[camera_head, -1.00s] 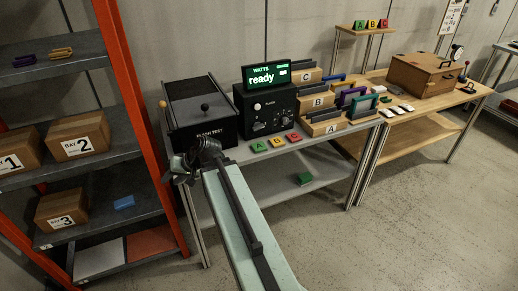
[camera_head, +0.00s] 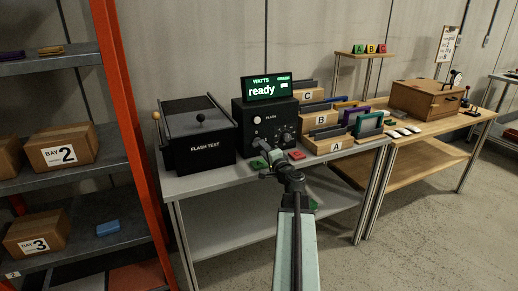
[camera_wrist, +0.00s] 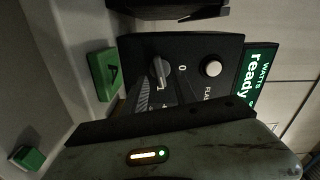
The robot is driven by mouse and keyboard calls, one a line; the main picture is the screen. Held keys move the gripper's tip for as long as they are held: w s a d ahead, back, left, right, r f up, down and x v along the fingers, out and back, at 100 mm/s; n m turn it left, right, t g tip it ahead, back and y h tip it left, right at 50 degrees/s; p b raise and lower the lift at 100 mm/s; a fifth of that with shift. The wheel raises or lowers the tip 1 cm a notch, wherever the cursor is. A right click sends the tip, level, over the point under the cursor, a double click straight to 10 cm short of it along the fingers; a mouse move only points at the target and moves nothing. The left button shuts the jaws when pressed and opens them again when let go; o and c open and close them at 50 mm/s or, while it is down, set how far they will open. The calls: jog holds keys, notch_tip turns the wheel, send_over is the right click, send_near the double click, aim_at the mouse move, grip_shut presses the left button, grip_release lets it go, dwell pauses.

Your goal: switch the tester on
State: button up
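The tester is a black box (camera_head: 242,120) on the grey bench, with a lit green display (camera_head: 268,88) on top reading "WATTS" and "ready". Its front has a pale round button (camera_head: 257,120) and a dial (camera_head: 287,137). In the wrist view, the picture is turned sideways; the grey knob (camera_wrist: 160,72) shows beside a "0" mark, with the white button (camera_wrist: 211,68) farther right. My gripper (camera_head: 262,156) is low in front of the tester, apart from the button. Its fingers are too dark and small to tell open from shut.
The black "FLASH TEST" box (camera_head: 205,148) stands left of the tester. A green block (camera_wrist: 106,73) and a red block (camera_head: 296,155) lie in front. Lettered racks (camera_head: 340,145) stand close on the right. An orange-framed shelf (camera_head: 115,100) is at left.

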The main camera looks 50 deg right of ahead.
jog(key=x, duration=0.3)
jog(key=shift+w+d, duration=0.15)
jog(key=shift+w, duration=0.15)
grip_shut()
jog(key=shift+m, duration=1.2)
grip_release()
jog(key=v, duration=0.8)
